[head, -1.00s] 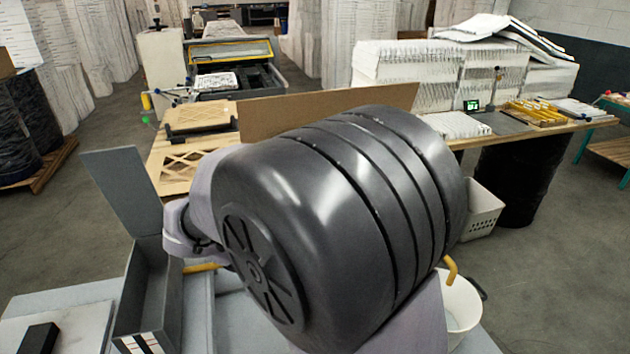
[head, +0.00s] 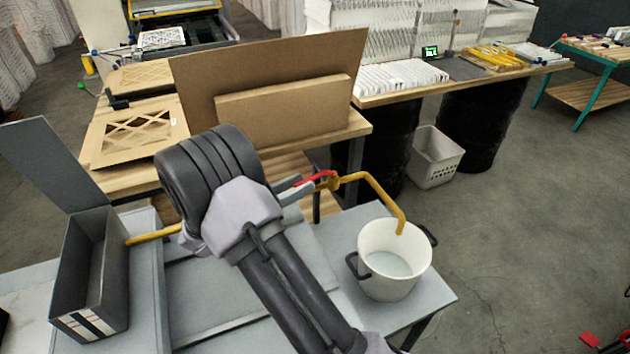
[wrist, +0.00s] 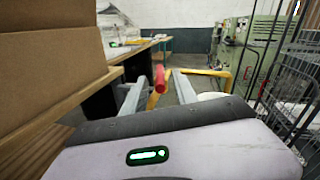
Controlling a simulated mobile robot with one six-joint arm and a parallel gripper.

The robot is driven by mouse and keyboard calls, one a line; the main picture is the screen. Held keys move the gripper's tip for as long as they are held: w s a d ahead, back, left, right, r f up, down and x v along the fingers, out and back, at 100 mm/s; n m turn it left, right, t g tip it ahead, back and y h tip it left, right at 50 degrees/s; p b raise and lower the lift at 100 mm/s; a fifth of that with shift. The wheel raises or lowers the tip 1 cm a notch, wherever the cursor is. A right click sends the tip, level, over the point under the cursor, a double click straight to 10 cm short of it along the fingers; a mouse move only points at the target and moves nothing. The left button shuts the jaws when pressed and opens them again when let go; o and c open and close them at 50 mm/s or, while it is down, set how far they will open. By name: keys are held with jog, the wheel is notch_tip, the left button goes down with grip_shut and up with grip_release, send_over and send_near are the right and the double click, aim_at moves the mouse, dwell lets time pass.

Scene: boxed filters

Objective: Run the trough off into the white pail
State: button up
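The trough (head: 82,318) is a dark grey open box at the left in the head view. A yellow pipe (head: 150,236) leaves its right side, passes behind my arm and bends down (head: 385,195) over the white pail (head: 385,285). The pail has dark handles; whether its pale grey inside holds liquid is unclear. No stream shows at the spout. A red lever (head: 322,178) sits on the pipe and shows in the wrist view (wrist: 160,78). My gripper (head: 305,184) is open, its grey fingers (wrist: 160,90) on either side of the lever; contact is unclear.
Brown cardboard boards (head: 285,110) stand on the wooden table (head: 350,130) behind my gripper. A white basket (head: 436,160) stands on the floor behind the pail. The wrist view shows wire racks (wrist: 295,75) at right.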

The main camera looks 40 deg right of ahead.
aim_at(324, 173)
jog(key=d+b, duration=0.1)
jog(key=d, duration=0.4)
jog(key=shift+d, duration=0.2)
grip_shut()
dwell(1.1)
